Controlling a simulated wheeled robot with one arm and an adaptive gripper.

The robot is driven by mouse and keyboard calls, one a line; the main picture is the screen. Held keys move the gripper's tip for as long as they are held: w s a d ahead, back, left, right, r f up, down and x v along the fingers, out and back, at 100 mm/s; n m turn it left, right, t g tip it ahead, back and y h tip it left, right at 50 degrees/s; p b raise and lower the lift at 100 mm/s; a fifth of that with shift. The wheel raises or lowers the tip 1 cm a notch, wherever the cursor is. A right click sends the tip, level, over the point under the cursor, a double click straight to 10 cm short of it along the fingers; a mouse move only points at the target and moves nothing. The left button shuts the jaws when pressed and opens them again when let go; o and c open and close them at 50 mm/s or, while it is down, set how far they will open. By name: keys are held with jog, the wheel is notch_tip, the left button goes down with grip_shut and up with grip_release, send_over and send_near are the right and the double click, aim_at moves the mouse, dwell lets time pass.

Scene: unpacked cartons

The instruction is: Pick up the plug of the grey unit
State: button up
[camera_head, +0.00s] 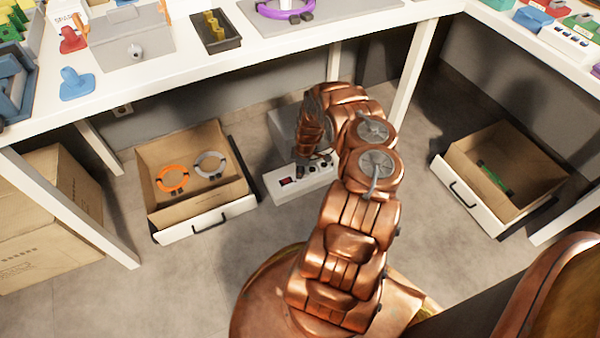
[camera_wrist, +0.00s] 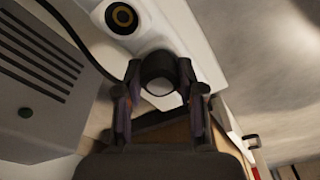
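The grey unit, a box with slotted vents, fills the left of the wrist view (camera_wrist: 35,85). In the head view its grey body (camera_head: 287,132) stands under the table, partly hidden by my arm. A white power strip (camera_head: 297,184) with a red switch lies in front of it. A dark round plug (camera_wrist: 157,68) is at the strip in the wrist view. My gripper (camera_wrist: 159,78) has one finger on each side of this plug. Whether the fingers press on it I cannot tell. In the head view my arm hides most of the gripper and the plug.
A dark cable (camera_wrist: 82,42) runs beside the grey unit. A free socket with a yellow ring (camera_wrist: 122,15) is near the plug. An open drawer (camera_head: 205,220) with two rings stands left, another drawer (camera_head: 472,203) right. The table (camera_head: 200,70) and its legs are overhead and around.

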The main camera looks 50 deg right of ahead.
grip_shut()
